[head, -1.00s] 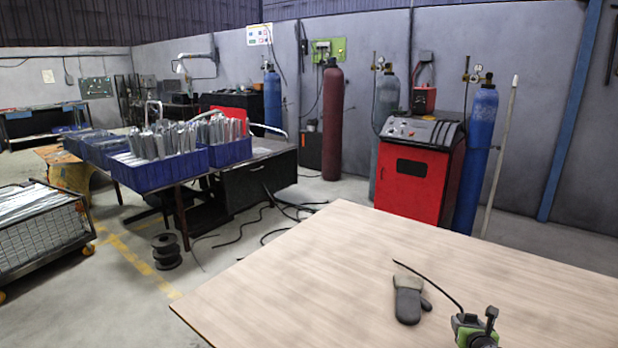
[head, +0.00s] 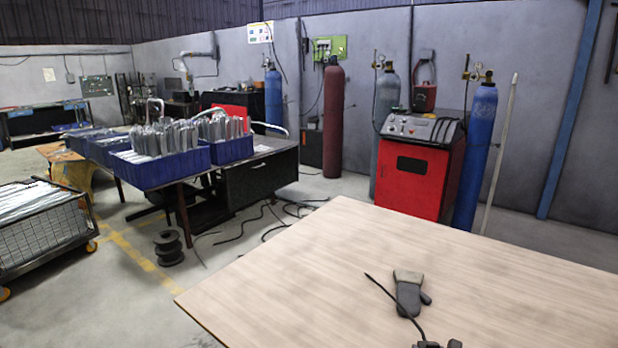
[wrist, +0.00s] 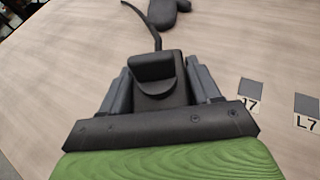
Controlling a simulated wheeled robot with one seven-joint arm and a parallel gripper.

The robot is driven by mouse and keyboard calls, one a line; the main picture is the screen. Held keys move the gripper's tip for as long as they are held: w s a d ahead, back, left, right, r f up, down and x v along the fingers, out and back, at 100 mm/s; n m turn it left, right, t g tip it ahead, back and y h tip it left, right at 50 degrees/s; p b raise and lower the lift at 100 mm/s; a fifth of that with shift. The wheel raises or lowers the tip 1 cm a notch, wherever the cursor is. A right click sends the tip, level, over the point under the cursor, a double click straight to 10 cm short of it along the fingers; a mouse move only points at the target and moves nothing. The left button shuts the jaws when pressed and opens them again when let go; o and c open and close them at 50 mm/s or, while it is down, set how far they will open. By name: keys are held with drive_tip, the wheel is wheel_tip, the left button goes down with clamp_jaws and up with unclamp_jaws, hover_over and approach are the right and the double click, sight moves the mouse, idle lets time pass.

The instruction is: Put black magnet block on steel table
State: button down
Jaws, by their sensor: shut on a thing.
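My gripper (wrist: 158,85) is shut on a black block-like thing (wrist: 150,68), which looks like the black magnet block. A thin curved black cable or rod (wrist: 145,20) runs from its far end; it also shows in the head view (head: 392,300). In the head view only dark tips of what I hold show at the bottom edge, and most of the gripper is out of frame. The near table (head: 300,270) has a pale, wood-looking top and lies under the gripper. I cannot tell the height or any contact. A farther dark table (head: 262,165) bears blue crates.
A grey glove (head: 408,290) lies on the near table, just beyond the held thing. The table's left half is clear. A red machine (head: 415,180) and gas cylinders stand behind; a wire cart (head: 45,235) stands left.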

drive_tip(key=s+a+n+y, duration=0.1)
drive_tip(key=s+a, duration=0.3)
drive_tip(key=a, duration=0.4)
drive_tip(key=s+a+f, duration=0.1)
drive_tip(key=s+a, duration=0.4)
drive_tip(key=a, duration=0.3)
drive_tip(key=shift+s+n+y, duration=0.2)
drive_tip(key=shift+n+y, duration=0.2)
drive_tip(key=shift+d, duration=0.15)
wheel_tip(320, 180, up, 5)
drive_tip(key=p, duration=0.5)
drive_tip(key=shift+r, duration=0.2)
